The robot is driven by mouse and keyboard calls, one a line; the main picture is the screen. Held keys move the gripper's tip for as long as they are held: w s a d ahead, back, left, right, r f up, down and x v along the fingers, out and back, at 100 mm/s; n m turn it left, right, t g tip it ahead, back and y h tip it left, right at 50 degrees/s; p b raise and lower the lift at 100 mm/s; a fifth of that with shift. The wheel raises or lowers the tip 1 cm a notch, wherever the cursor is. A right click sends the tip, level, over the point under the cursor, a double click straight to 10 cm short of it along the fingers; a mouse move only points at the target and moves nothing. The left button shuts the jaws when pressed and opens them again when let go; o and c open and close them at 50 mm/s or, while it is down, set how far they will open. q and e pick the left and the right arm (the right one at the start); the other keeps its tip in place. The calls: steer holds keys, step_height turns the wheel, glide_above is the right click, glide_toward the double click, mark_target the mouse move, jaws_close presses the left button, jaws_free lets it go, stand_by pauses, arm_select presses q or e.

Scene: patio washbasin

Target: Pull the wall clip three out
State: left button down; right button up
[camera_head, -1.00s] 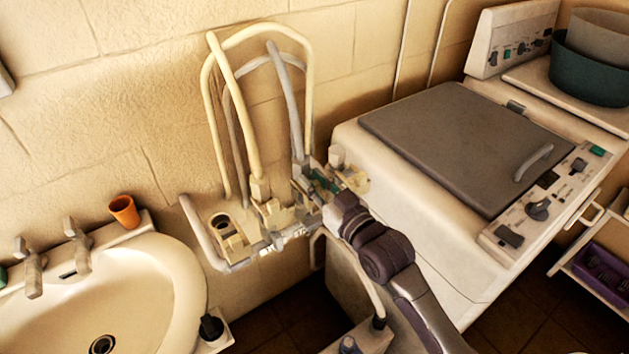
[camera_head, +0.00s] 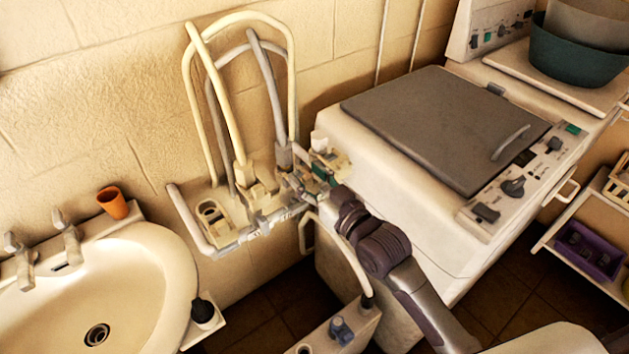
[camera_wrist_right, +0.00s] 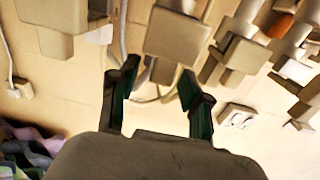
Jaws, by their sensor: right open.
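A wall bracket (camera_head: 182,212) carries several pale clips side by side, with hoses looped up from some of them. Which clip is number three I cannot tell. My right gripper (camera_head: 316,182) is at the bracket's right end, in front of the clips, and partly hides them. In the right wrist view my right gripper (camera_wrist_right: 158,88) is open, its two dark green fingers apart with nothing clearly between them. A beige block-shaped clip (camera_wrist_right: 178,34) lies just beyond the fingertips. Whether the fingers touch it is unclear. My left gripper is not in view.
A washbasin (camera_head: 150,262) with an orange cup (camera_head: 112,203) stands at the left. A white washing machine with a grey lid (camera_head: 440,125) stands close right of the bracket. A purple crate (camera_head: 590,250) sits on a shelf at the far right.

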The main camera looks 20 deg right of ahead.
steer(key=v, duration=1.2)
steer(key=shift+f, duration=0.1)
steer(key=w+d+f+m+g+h, duration=0.1)
steer(key=d+f+g+h, duration=0.1)
steer(key=f, duration=0.9)
steer(key=d+f+m+g+h, duration=0.1)
steer(key=d+f+h, duration=0.15)
steer(key=f, duration=0.75)
steer(key=s+d+f+g, duration=0.2)
steer(key=s+f, duration=0.1)
steer(key=f, duration=0.6)
steer(key=s+d+f+g, duration=0.15)
steer(key=s+f, duration=0.25)
steer(key=f, duration=0.5)
steer(key=s+f+g, duration=0.3)
steer(key=s+f, duration=0.3)
steer(key=s, duration=0.3)
steer(key=s+f+g+h, duration=0.1)
steer(key=s+f+g, duration=0.2)
steer(key=s+f, duration=0.4)
steer(key=s+f+g+h, duration=0.1)
steer(key=s+f+g, duration=0.2)
steer(key=s+f, duration=0.4)
steer(key=s, duration=0.6)
steer(key=shift+a, duration=0.4)
steer(key=shift+f, duration=0.1)
